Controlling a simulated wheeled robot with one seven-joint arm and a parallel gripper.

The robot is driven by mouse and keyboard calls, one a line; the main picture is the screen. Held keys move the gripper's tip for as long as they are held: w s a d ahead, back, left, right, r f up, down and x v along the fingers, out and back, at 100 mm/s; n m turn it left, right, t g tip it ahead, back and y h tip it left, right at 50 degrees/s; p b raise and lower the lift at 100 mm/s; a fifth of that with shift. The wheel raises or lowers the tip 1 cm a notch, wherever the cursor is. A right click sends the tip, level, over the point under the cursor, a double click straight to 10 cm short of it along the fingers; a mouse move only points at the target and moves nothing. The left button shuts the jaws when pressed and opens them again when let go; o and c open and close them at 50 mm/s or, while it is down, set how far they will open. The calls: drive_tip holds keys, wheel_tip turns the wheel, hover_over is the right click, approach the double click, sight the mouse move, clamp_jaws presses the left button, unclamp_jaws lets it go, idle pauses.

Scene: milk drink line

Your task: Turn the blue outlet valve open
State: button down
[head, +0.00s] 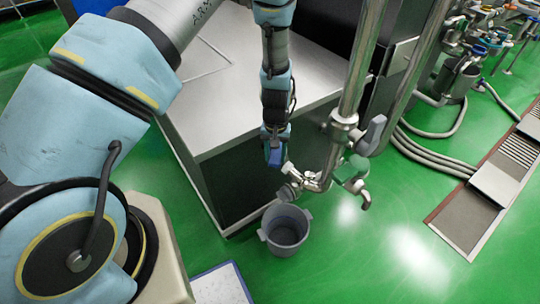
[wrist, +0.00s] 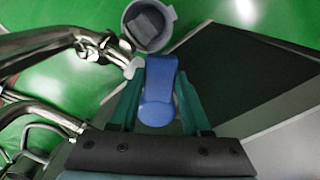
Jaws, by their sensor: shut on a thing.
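The blue outlet valve handle (wrist: 158,90) lies lengthwise between my gripper's two green fingers in the wrist view. In the head view the handle (head: 275,157) shows as a small blue piece at the tip of my gripper (head: 276,143), which points down. My gripper is shut on the handle. The steel valve body (head: 298,181) sits just below and right of the handle, on a branch of the upright pipe (head: 355,75). The joint between handle and body is partly hidden, so the valve's exact angle is hard to read.
A grey bucket (head: 286,229) stands on the green floor below the outlet. A green valve handle (head: 352,168) and a grey one (head: 373,134) are close by on the right. A steel-topped cabinet (head: 225,110) stands beside my arm. Hoses (head: 435,151) lie farther right.

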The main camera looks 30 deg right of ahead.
drive_tip(key=shift+s+d+n, duration=0.2)
drive_tip(key=shift+d+n, duration=0.5)
drive_tip(key=shift+n, duration=0.75)
drive_tip(key=shift+s+d+n, duration=0.15)
drive_tip(key=shift+d+n, duration=0.55)
drive_tip(key=shift+n, duration=0.7)
drive_tip(key=shift+s+d+n, duration=0.2)
drive_tip(key=shift+d+n, duration=0.5)
drive_tip(key=shift+n, duration=0.75)
drive_tip(key=shift+d, duration=0.1)
drive_tip(key=shift+c, duration=1.8)
unclamp_jaws()
drive_tip(key=shift+r, duration=0.1)
wheel_tip(320, 180, up, 11)
drive_tip(key=b, duration=0.2)
drive_tip(key=shift+f, duration=0.2)
